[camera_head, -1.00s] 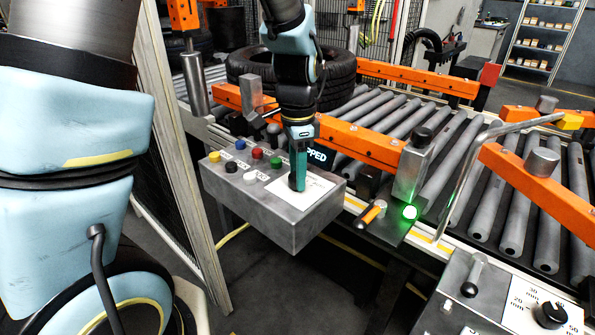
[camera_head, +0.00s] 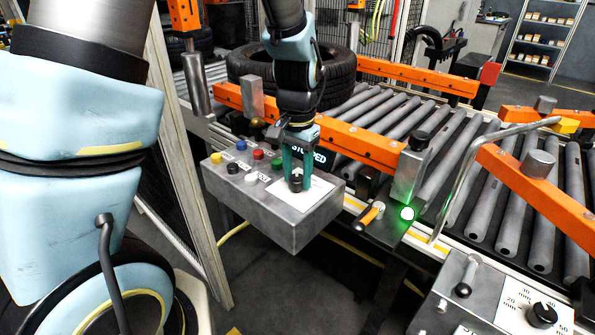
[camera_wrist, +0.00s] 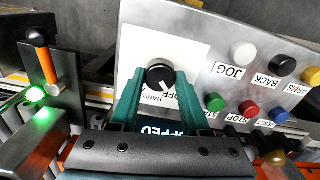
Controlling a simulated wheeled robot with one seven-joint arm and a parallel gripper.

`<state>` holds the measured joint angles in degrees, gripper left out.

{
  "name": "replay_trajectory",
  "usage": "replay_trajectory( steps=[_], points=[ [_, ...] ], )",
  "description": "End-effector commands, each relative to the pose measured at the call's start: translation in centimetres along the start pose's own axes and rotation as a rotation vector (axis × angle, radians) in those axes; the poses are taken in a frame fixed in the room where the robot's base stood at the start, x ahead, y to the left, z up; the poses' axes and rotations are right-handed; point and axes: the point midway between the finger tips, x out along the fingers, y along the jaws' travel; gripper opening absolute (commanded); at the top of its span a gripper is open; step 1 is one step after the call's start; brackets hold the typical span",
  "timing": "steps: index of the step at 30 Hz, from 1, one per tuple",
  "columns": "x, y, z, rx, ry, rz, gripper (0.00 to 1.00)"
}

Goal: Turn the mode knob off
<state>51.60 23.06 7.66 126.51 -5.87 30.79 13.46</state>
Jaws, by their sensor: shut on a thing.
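The black round mode knob (camera_head: 296,183) sits on a white label plate on the grey control box (camera_head: 290,225). My gripper (camera_head: 298,170) reaches down from above with its green fingers on either side of the knob. In the wrist view the knob (camera_wrist: 160,74) lies between the two green fingertips (camera_wrist: 159,82), which are shut on it. Its white pointer line slants down and right, toward the OFF lettering. HAND lettering is beside it; other lettering is covered by the gripper. A display behind the gripper is partly hidden and shows "PPED" in the wrist view.
Coloured push buttons (camera_head: 258,154) fill the left of the box. A lever with an orange grip (camera_head: 370,215) and a lit green lamp (camera_head: 407,213) are to the right. Behind are the roller conveyor (camera_head: 400,115), orange rails and a tyre (camera_head: 250,68).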

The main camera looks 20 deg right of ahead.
Motion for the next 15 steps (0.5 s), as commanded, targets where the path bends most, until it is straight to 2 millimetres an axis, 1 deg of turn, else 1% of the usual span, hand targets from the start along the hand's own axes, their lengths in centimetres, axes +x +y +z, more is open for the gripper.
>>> replay_trajectory(
  steps=[6, 15],
  points=[
    [-0.09, -0.01, -0.11, -0.058, 0.003, -0.001, 0.0],
    [-0.06, -0.03, -0.13, -0.075, 0.004, 0.0, 0.0]
  ],
)
